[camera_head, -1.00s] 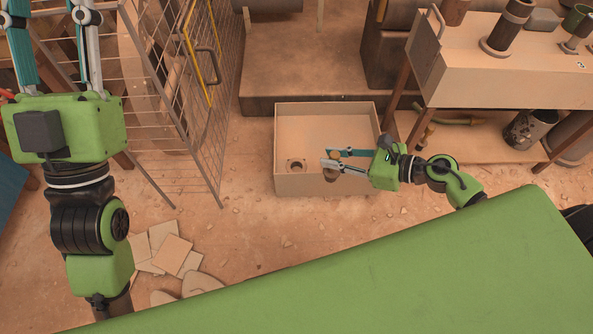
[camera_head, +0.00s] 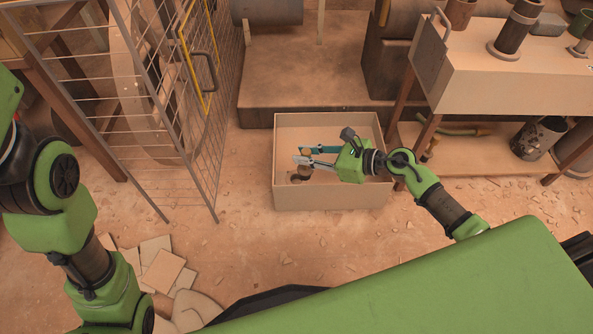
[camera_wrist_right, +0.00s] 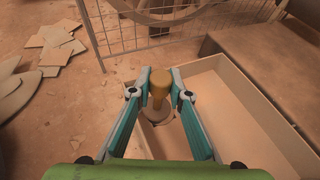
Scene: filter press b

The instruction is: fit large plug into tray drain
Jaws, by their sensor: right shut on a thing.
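The tray (camera_head: 330,197) is an open tan box on the floor, in the middle of the head view. Its round drain (camera_head: 294,179) is in the tray floor at the left, partly hidden by the plug and fingers. My right gripper (camera_head: 302,156) is inside the tray's outline, coming from the right, shut on the large plug (camera_head: 304,170). In the right wrist view the plug's yellow-brown handle (camera_wrist_right: 159,84) stands between the fingertips, with the drain area (camera_wrist_right: 157,117) close behind it. I cannot tell whether the plug touches the drain. My left gripper is out of frame.
A wire-mesh gate (camera_head: 165,110) stands left of the tray. A brown plinth (camera_head: 300,65) is behind it. A bench (camera_head: 500,80) with pipes and cans is at the right. Broken tiles (camera_head: 160,270) lie on the floor at lower left.

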